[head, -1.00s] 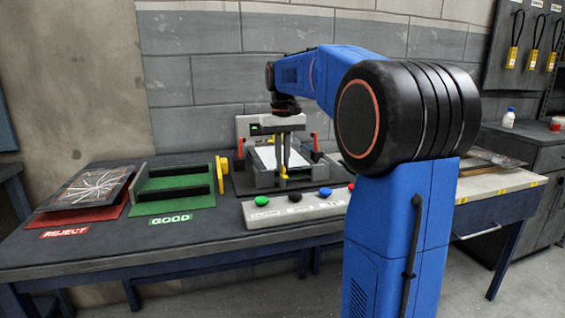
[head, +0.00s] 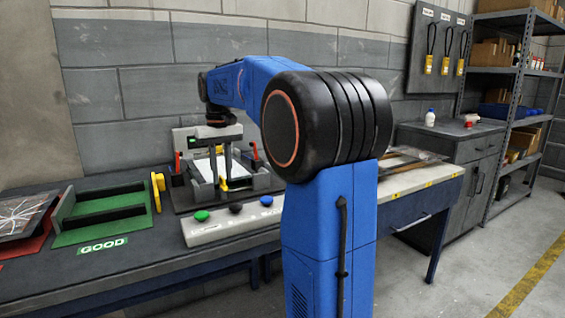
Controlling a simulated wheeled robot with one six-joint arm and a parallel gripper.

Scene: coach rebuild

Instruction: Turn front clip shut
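The fixture (head: 262,181) is a dark base on the bench with a pale sheet or panel (head: 203,167) in a grey frame. A small yellow piece, seemingly the front clip (head: 223,184), is at the middle of its front edge; its exact angle is too small to read. Red levers stand at the fixture's left (head: 178,161) and right (head: 254,151) sides. My gripper (head: 222,174) points down over the front of the fixture, at or just above the yellow clip. Its fingertips blend with the fixture; I cannot tell whether they touch the clip or how far apart they are.
A button panel (head: 205,230) with green, black and blue buttons lies in front of the fixture. My arm hides the bench right of the fixture. A grey cabinet (head: 455,165) stands farther right.

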